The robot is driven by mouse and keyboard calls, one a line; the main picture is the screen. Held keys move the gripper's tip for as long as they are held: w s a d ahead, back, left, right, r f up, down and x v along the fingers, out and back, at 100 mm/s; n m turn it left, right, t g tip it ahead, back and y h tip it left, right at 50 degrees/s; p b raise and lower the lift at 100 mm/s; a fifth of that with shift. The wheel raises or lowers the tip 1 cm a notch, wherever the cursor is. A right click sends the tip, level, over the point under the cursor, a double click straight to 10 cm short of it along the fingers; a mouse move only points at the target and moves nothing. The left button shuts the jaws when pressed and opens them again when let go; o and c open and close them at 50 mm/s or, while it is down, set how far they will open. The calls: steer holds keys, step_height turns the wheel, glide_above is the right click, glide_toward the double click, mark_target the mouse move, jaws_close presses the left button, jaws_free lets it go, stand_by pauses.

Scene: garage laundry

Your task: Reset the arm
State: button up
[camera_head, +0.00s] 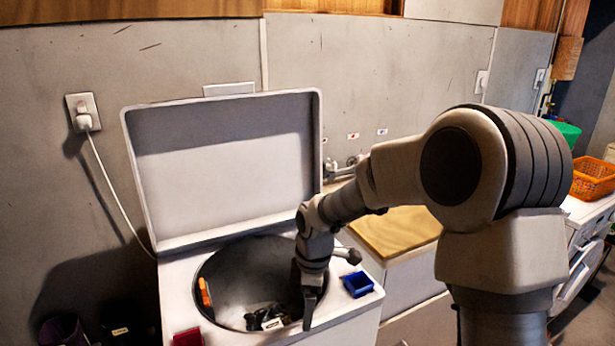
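My arm reaches in from the right of the head view and bends down toward an open top-loading washer (172,290). My gripper (309,318) points downward over the right front rim of the washer's drum. Its fingers look close together, seen from the side, and I cannot tell whether they are apart or shut. I see nothing clearly held in it. The washer's lid (225,165) stands raised at the back.
The drum (245,270) holds an orange item (205,292) and several small dark and white items. A blue box (357,284) sits on the washer's right top, a red one (187,337) at front left. A wooden-topped cabinet (400,230) stands behind my arm. An orange basket (592,180) is far right.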

steer(key=s+d+r+m+t+h+b, duration=0.1)
steer(key=s+d+r+m+t+b, duration=0.3)
steer(key=s+d+m+b, duration=0.5)
steer(key=s+d+f+m+t+b, duration=0.1)
steer(key=s+d+m+b, duration=0.25)
steer(key=s, duration=0.35)
steer(key=s+d+f+m+b, duration=0.1)
steer(key=s+d+m+b, duration=0.15)
steer(key=s+m, duration=0.3)
step_height(320, 180, up, 17)
steer(key=a+p, duration=0.1)
steer(key=p, duration=1.6)
steer(key=shift+s, duration=0.4)
